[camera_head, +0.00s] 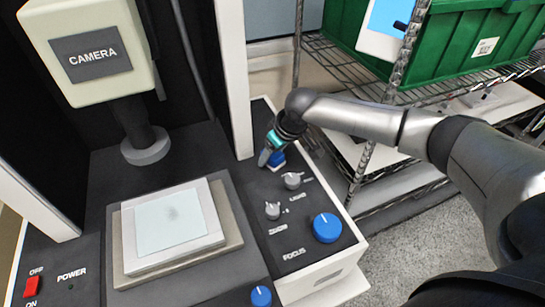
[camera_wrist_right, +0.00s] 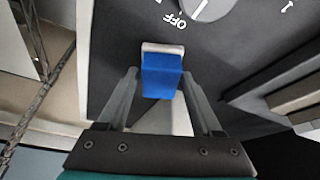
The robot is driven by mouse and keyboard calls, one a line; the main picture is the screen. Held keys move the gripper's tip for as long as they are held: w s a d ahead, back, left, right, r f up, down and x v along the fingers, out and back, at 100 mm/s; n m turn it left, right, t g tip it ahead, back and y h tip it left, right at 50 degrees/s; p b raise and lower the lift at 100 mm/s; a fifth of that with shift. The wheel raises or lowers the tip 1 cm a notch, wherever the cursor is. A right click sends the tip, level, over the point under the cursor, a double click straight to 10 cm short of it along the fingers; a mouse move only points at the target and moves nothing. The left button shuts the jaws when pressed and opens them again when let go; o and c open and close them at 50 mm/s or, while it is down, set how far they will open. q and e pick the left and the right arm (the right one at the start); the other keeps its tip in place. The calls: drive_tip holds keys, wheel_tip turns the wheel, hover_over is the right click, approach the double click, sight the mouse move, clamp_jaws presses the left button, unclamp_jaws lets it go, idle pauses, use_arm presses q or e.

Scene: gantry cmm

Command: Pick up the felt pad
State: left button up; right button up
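A small blue block with a pale layer along one end, which looks like the felt pad (camera_wrist_right: 162,74), sits on the dark control panel. In the head view the felt pad (camera_head: 278,159) is partly hidden by my right gripper (camera_head: 267,158). In the right wrist view my right gripper (camera_wrist_right: 160,80) is open. Its two fingertips are on either side of the blue block, with a visible gap on the left and a narrower one on the right. I cannot tell whether either finger touches it. My left gripper is not in view.
Grey knobs (camera_head: 292,180) and a large blue focus knob (camera_head: 327,228) stand on the panel. A white post (camera_head: 235,80) rises close left of my right gripper. A wire rack with a green crate (camera_head: 460,45) is at the right. The camera head (camera_head: 90,50) stands at upper left.

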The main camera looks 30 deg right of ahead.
clamp_jaws()
idle(0.3)
drive_tip(key=shift+r, duration=0.1)
wheel_tip(320, 180, up, 20)
drive_tip(key=p, duration=0.2)
idle(0.3)
